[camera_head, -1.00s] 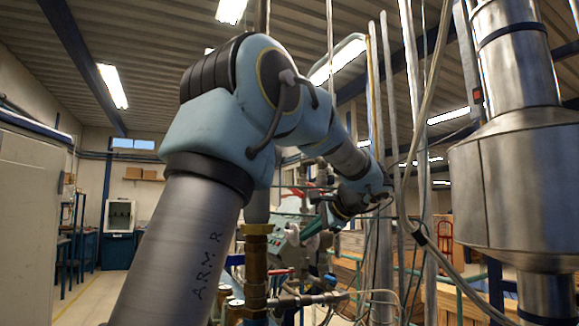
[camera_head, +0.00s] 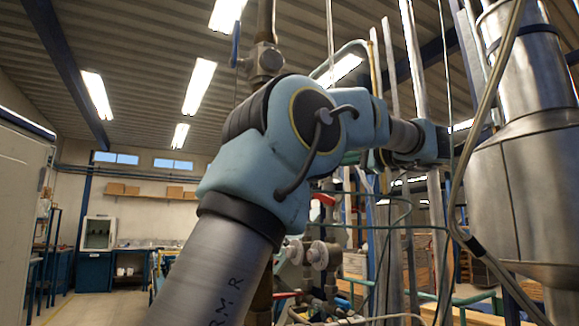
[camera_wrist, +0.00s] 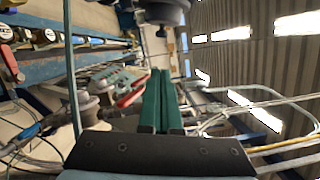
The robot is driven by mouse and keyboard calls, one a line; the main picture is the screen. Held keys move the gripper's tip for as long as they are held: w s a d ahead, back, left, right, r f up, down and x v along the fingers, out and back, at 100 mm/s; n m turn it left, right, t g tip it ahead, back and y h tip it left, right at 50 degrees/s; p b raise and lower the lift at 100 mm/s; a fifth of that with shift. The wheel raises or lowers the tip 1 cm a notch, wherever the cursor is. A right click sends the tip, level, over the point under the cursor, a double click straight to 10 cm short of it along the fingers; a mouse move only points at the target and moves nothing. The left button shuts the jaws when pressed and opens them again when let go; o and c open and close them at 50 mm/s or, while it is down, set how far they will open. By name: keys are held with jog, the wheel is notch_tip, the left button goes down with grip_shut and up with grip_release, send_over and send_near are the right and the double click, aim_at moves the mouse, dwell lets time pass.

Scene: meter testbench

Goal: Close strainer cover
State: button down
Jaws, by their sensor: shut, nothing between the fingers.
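My gripper (camera_wrist: 160,74) shows in the wrist view as two green fingers side by side, shut with nothing between them. In the head view my arm reaches right and its end is by the tall pipes; the fingers cannot be made out there. I cannot pick out the strainer cover with certainty in either view. A dark grey round part (camera_wrist: 164,10) is at the top edge of the wrist view, beyond the fingertips and apart from them. Whether it belongs to the strainer is unclear.
A large steel vessel (camera_head: 525,190) stands at the right, with a hanging cable (camera_head: 470,150) before it. A pipe with a valve (camera_head: 266,60) rises behind my arm. A red handle (camera_wrist: 130,96) is left of my fingers. Open floor (camera_head: 90,308) lies at lower left.

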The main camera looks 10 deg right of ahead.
jog(key=w+a+r+p, duration=0.1)
jog(key=w+a+p, duration=0.3)
jog(key=w+a, duration=0.3)
jog(key=shift+w+a+r+p, duration=0.2)
jog(key=shift+a+r+p, duration=0.15)
jog(key=shift+a, duration=0.75)
jog(key=shift+s+a+r+n+b, duration=0.1)
jog(key=shift+a+r+n+b, duration=0.25)
jog(key=shift+n+b, duration=0.4)
jog(key=s+a+r+n+g+h+b, duration=0.1)
jog(key=s+a+r+n+h+b, duration=0.1)
jog(key=a+n+b, duration=0.4)
jog(key=shift+r+n+g+b, duration=0.3)
jog(key=shift+r+n+b, duration=0.2)
jog(key=shift+n+b, duration=1)
jog(key=shift+s+n+p, duration=0.1)
jog(key=shift+n+p, duration=0.25)
